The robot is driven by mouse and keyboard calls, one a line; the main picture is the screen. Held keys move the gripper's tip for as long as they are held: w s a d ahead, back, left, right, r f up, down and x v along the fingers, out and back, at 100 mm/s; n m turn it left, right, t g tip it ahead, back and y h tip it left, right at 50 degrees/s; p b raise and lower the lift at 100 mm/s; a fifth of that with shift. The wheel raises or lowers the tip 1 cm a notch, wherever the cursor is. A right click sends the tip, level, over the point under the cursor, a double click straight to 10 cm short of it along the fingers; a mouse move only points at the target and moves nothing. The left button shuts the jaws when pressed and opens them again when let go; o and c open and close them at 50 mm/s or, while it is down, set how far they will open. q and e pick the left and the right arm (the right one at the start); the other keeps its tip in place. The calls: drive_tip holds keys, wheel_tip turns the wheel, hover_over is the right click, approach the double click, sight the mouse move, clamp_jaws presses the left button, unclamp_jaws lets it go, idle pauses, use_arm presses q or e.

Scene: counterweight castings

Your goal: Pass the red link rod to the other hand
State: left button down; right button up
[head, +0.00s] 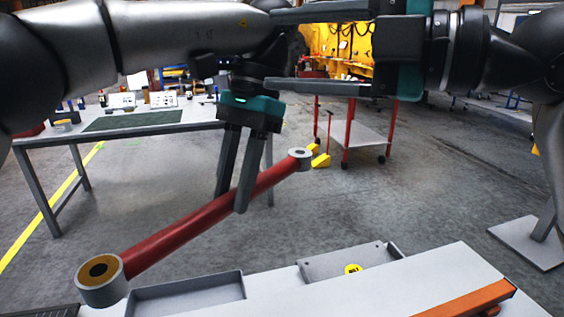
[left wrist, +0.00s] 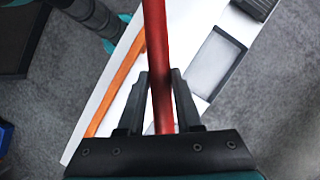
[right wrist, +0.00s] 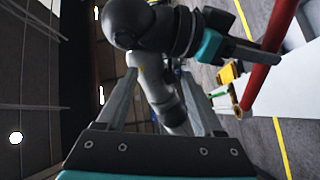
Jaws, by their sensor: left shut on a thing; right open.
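The red link rod (head: 190,229) hangs tilted above the white table. Its larger end with a tan ring (head: 101,277) is low at the left, and its smaller grey end (head: 300,157) is higher at the right. My left gripper (head: 231,200) is shut on the rod between its middle and the small end. In the left wrist view the rod (left wrist: 160,60) runs between the fingers. My right gripper (head: 268,50) is open and empty, above the left gripper and apart from the rod. In the right wrist view the rod (right wrist: 270,60) is off to the right.
The white table (head: 400,285) in front carries a shallow grey tray (head: 187,296), a grey plate with a yellow label (head: 350,262) and an orange bar (head: 465,301). A workbench (head: 120,125) stands at the back left and a red-framed cart (head: 362,132) behind.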

drive_tip(key=s+a+f+n+g+h, duration=0.2)
drive_tip(key=s+a+f+n+g, duration=0.15)
drive_tip(key=s+n, duration=0.35)
drive_tip(key=m+t+h, duration=0.1)
drive_tip(key=m+h, duration=0.5)
approach(224, 214)
drive_tip(key=x, duration=0.9)
drive_tip(key=shift+w+a+r, duration=0.1)
drive_tip(key=shift+a, duration=0.1)
drive_tip(key=c, duration=1.1)
use_arm(q)
drive_tip(key=shift+a+r, duration=0.1)
drive_tip(key=shift+a, duration=0.05)
use_arm(e)
drive_tip(key=shift+d+h, duration=0.1)
drive_tip(key=shift+h, duration=0.2)
